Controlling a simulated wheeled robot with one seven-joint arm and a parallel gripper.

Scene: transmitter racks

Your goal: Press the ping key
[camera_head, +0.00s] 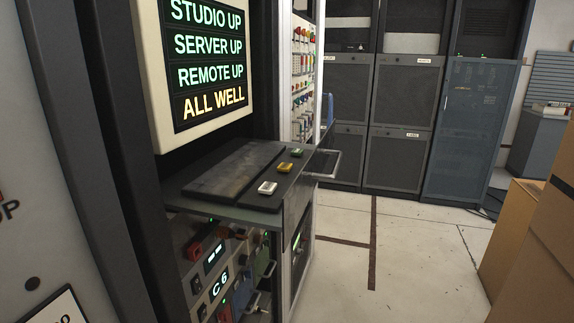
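The nearest is a white key (267,188). Behind it is a yellow key (284,167), and farthest is a green key (297,152). Any labels on them are too small to read, so I cannot tell which is the ping key. Above the shelf a screen (208,60) reads STUDIO UP, SERVER UP, REMOTE UP and ALL WELL, the last in yellow. My gripper is not in view.
Rack gear marked C6 (219,284) sits below the shelf. A dark flat panel (232,168) lies on the shelf left of the keys. Cardboard boxes (545,235) stand at the right. Grey cabinets (402,130) line the back. The floor (420,255) between is clear.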

